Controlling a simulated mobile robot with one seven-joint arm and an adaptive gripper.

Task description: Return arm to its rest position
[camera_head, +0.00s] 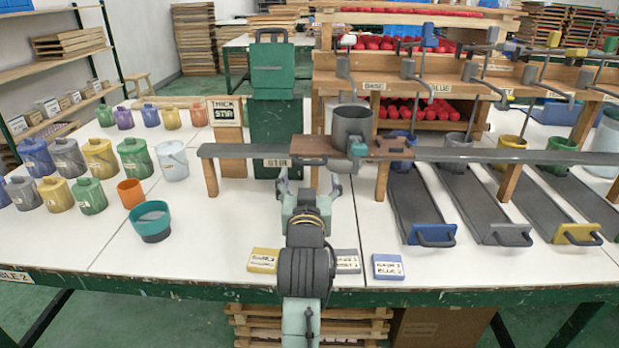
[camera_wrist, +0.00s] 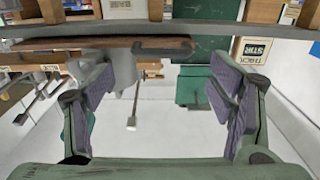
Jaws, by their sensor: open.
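My gripper (camera_head: 308,186) is over the middle of the white table (camera_head: 215,225), in front of the raised grey rail. In the wrist view my gripper (camera_wrist: 168,95) has its two padded fingers spread wide apart with nothing between them. Beyond the fingers the rail (camera_wrist: 120,29) crosses the top of the wrist view. The gripper's fingertips are apart from the board's handle as far as I can tell.
Colored labels, yellow (camera_head: 263,260) and blue (camera_head: 388,267), lie near the table's front edge. A teal bowl (camera_head: 151,221) and an orange cup (camera_head: 131,193) stand at left, with several paint cans behind. Dark trays with handles, one blue (camera_head: 431,234), fill the right. The front left is clear.

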